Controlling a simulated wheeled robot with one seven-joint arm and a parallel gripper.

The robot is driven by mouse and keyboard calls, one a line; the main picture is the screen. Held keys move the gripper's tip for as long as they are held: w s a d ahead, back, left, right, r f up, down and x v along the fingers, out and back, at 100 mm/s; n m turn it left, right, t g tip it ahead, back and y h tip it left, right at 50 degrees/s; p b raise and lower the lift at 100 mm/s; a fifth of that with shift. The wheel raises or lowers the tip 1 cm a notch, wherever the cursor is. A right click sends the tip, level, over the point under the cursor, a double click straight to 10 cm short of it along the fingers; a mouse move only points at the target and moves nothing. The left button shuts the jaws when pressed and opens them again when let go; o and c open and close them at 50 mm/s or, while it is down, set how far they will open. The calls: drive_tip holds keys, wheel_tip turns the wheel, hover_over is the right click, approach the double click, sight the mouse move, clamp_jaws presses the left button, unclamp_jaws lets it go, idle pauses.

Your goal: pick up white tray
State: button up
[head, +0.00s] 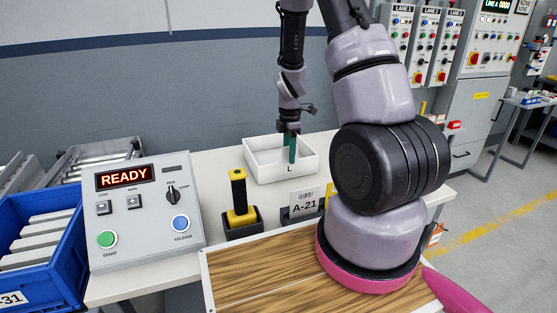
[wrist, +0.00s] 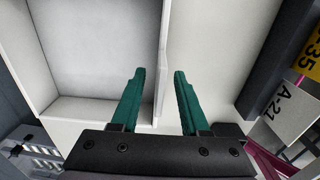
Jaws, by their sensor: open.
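The white tray (head: 262,172) is a shallow open box on the pale table, marked "L" on its front wall. My gripper (head: 291,150) is over its front right part, pointing down. In the wrist view the tray (wrist: 95,108) fills the left side, and its inside looks empty. My gripper (wrist: 157,75) is open there, with two green fingers apart. The tray wall (wrist: 163,60) runs up between the fingertips in that view. I cannot tell whether the fingers touch the wall.
A yellow-and-black scanner-like tool (head: 240,205) stands in a dark holder in front of the tray. An A-21 sign (head: 304,203) is beside it. A READY control box (head: 143,215) and a blue crate (head: 40,245) are at left. Bare table shows right of the tray.

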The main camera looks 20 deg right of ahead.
drive_tip(key=shift+f, duration=0.8)
clamp_jaws()
drive_tip(key=shift+d, duration=0.1)
idle(0.7)
